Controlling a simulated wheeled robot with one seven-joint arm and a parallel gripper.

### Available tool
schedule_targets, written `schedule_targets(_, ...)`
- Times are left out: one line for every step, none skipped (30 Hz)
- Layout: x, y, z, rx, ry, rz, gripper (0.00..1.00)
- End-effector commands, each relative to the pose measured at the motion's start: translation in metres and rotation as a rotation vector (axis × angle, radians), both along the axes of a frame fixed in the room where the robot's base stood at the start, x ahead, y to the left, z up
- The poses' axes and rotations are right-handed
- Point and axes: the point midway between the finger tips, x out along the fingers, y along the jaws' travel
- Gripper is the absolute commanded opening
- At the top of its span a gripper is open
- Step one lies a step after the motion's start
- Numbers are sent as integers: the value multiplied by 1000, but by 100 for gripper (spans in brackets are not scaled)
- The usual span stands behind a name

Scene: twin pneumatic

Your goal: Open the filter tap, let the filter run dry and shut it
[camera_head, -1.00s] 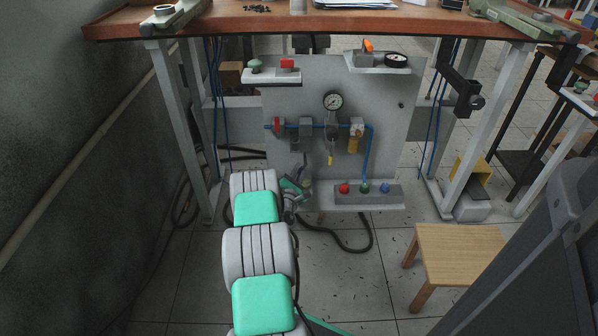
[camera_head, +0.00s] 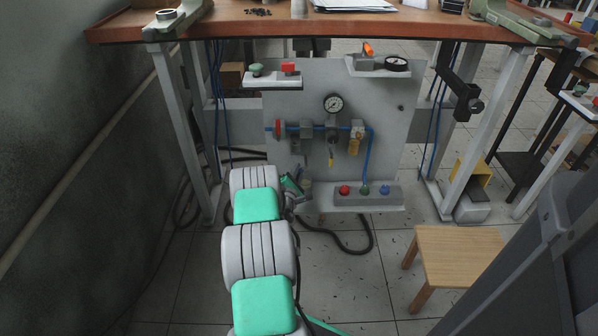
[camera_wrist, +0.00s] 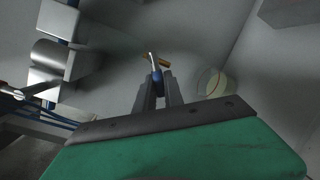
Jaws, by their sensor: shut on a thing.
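My gripper (camera_wrist: 157,86) is shut on a small blue lever (camera_wrist: 157,74) in the wrist view. The lever joins a silver stem and a brass fitting (camera_wrist: 163,62) against the grey panel; this looks like the filter tap. In the head view my gripper (camera_head: 293,188) is at the lower left of the panel, small and partly hidden by my arm. The air units with the filter (camera_head: 305,132) hang on the blue pipe above it. A clear round cup (camera_wrist: 211,82) is to the right of the fingers in the wrist view. I cannot tell how far the tap is turned.
The grey panel (camera_head: 385,110) carries a gauge (camera_head: 333,103), a red-ended valve (camera_head: 278,129) and a box with red, green and blue buttons (camera_head: 364,189). A workbench (camera_head: 350,25) overhangs it. A wooden stool (camera_head: 458,250) stands at the right.

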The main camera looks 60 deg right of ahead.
Motion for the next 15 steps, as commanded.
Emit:
schedule_targets(0, 0, 5, 17, -36, 0, 0)
schedule_targets(1, 0, 6, 30, -62, -1, 0)
schedule_targets(1, 0, 7, 47, -93, -1, 0)
schedule_targets(2, 1, 8, 59, -119, -2, 0)
schedule_targets(2, 1, 9, 72, -143, -1, 0)
schedule_targets(3, 1, 10, 89, -177, -1, 0)
schedule_targets(3, 1, 11, 100, -200, -1, 0)
schedule_targets(4, 1, 13, 113, -226, -1, 0)
schedule_targets(4, 2, 14, 128, -256, -1, 0)
schedule_targets(4, 2, 14, 141, -280, -1, 0)
schedule_targets(4, 2, 15, 153, -301, -1, 0)
schedule_targets(5, 2, 16, 168, -331, -1, 0)
schedule_targets(5, 2, 17, 178, -352, -1, 0)
schedule_targets(5, 2, 17, 188, -372, -2, 0)
schedule_targets(5, 2, 18, 201, -397, -2, 0)
